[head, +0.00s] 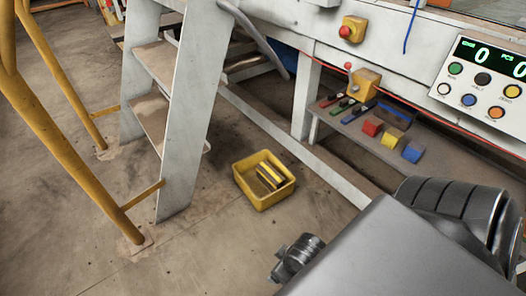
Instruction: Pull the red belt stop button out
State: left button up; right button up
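The red button (345,32) is a round red cap on a small yellow box (355,28), fixed to the white side rail of the machine at the upper middle right in the head view. Its cap faces out toward the lower left. How far the cap stands out from the box cannot be told at this size. Neither of my grippers can be made out in the head view. Grey and black parts of my own body fill the lower right, well below the button and apart from it.
A control panel (465,85) with lit displays is at right. Below the button are a lever on a yellow block (366,84) and a shelf with coloured blocks (372,126). A yellow bin (264,202) stands on the floor. White steps and yellow rails (70,145) are at left.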

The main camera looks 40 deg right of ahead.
aim_at(344, 31)
jog(key=z, duration=1.95)
